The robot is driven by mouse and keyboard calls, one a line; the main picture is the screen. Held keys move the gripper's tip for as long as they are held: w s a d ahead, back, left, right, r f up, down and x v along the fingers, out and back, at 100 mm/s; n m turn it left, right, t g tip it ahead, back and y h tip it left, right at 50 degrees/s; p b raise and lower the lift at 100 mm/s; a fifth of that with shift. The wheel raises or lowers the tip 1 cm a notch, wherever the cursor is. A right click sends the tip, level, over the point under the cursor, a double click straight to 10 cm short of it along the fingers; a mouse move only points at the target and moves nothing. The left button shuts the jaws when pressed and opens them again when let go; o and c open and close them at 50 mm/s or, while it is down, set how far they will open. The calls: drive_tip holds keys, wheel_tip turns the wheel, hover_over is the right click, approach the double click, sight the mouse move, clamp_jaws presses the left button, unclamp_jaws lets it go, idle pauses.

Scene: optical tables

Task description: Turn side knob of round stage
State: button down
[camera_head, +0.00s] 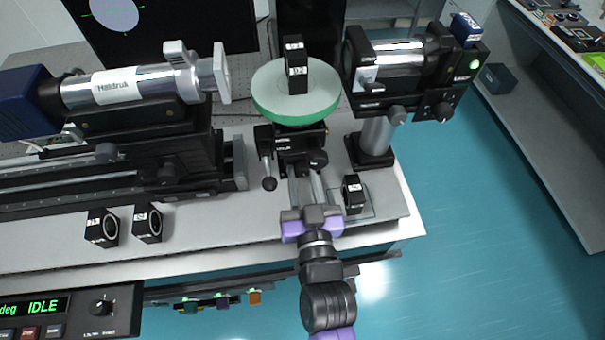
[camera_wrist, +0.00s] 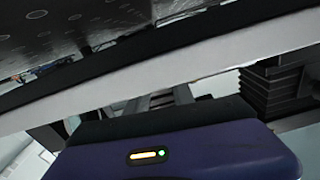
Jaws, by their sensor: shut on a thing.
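The round stage (camera_head: 268,103), with a pale green top disc, stands on a black mount at the back middle of the table. A black block marked with a white label (camera_head: 294,62) stands upright on the disc. The dark side knob (camera_head: 318,159) sits on the front of the mount. My gripper (camera_head: 307,177) reaches up from the front edge, its two pale fingers shut at the knob; the exact contact is partly hidden. In the wrist view only the purple gripper body and part of the fingers (camera_wrist: 165,103) show; the knob is hidden there.
A lever with a black ball end (camera_head: 269,183) sticks out left of my fingers. A small black labelled block (camera_head: 353,194) stands close to their right. A silver laser tube (camera_head: 120,88) is at left, a post-mounted camera-like unit (camera_head: 400,62) at right. Two black blocks stand front left.

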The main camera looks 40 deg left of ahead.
drive_tip(key=shift+f+b, duration=0.1)
drive_tip(key=shift+b, duration=0.3)
drive_tip(key=shift+n+b, duration=0.3)
drive_tip(key=c, duration=1.1)
unclamp_jaws()
drive_tip(key=shift+d, duration=0.1)
drive_tip(key=shift+b+v, duration=0.85)
drive_tip(key=shift+v, duration=3)
